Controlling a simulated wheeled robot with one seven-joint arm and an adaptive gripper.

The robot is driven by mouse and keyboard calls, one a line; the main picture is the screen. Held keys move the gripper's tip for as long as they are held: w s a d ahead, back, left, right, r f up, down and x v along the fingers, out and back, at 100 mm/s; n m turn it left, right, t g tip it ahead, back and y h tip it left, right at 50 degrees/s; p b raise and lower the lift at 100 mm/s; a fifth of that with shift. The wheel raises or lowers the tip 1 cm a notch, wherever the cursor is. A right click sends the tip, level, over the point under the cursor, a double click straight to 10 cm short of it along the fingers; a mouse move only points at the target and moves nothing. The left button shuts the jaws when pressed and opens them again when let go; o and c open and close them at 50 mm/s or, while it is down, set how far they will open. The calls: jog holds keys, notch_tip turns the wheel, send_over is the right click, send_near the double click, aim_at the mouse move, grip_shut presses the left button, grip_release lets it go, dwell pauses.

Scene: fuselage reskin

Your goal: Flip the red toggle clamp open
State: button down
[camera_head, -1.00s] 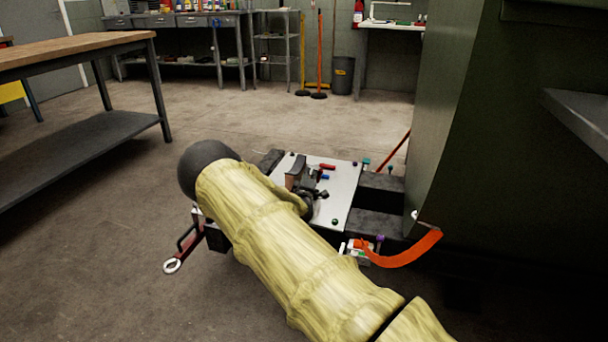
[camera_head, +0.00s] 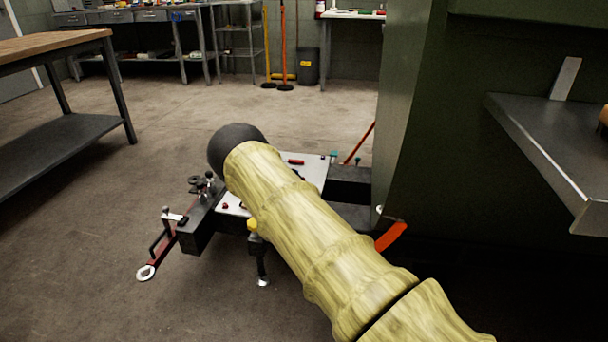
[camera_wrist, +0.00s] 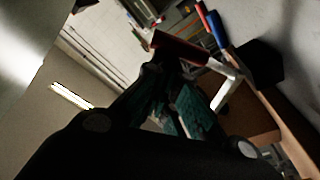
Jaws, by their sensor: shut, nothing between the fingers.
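My gripper (camera_wrist: 165,78) shows in the wrist view as dark fingers with teal pads, shut and empty. A dark red handle (camera_wrist: 180,47) lies just beyond its fingertips, beside a pale metal bracket (camera_wrist: 225,85); I cannot tell whether they touch. A brighter red grip (camera_wrist: 202,18) and a blue grip (camera_wrist: 217,28) stand farther up and right. In the head view a red handle (camera_head: 295,162) lies on the white plate (camera_head: 314,174) of the low fixture. My yellow-sleeved arm hides the gripper and much of the plate there.
A tow bar with a ring end (camera_head: 146,272) juts out from the fixture's left. A dark green panel (camera_head: 440,130) and a metal shelf (camera_head: 540,140) stand at the right. A workbench (camera_head: 60,50) is at the left. The floor between is open.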

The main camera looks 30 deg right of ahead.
jog(key=shift+s+d+f, duration=0.25)
jog(key=shift+s+f, duration=0.05)
jog(key=shift+f, duration=0.05)
dwell(0.4)
